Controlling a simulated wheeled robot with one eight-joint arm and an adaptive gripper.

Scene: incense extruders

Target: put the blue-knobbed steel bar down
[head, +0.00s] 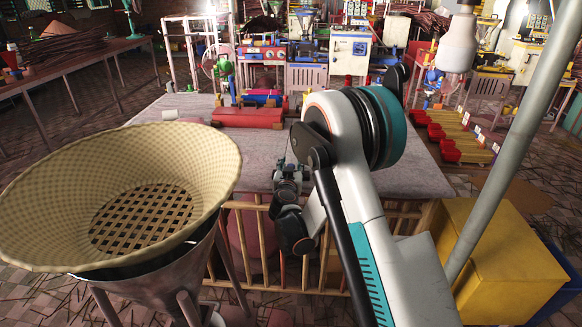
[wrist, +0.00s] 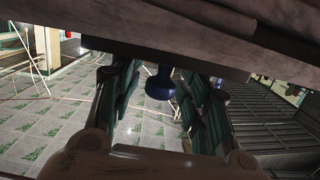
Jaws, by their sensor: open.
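The blue knob of the steel bar (wrist: 160,85) shows between the fingers of my gripper (wrist: 166,98) in the wrist view. The fingers stand apart on either side of the knob, with a gap visible around it. The steel part of the bar cannot be made out there. In the head view my gripper (head: 289,174) is over the front part of the grey table (head: 385,165), near its front edge. I cannot clearly make out the bar in the head view, where my arm hides part of the tabletop.
A large woven cone basket (head: 215,165) stands at the front left. A yellow box (head: 500,250) and a slanted grey pole (head: 515,125) are at the right. The table's left part is clear.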

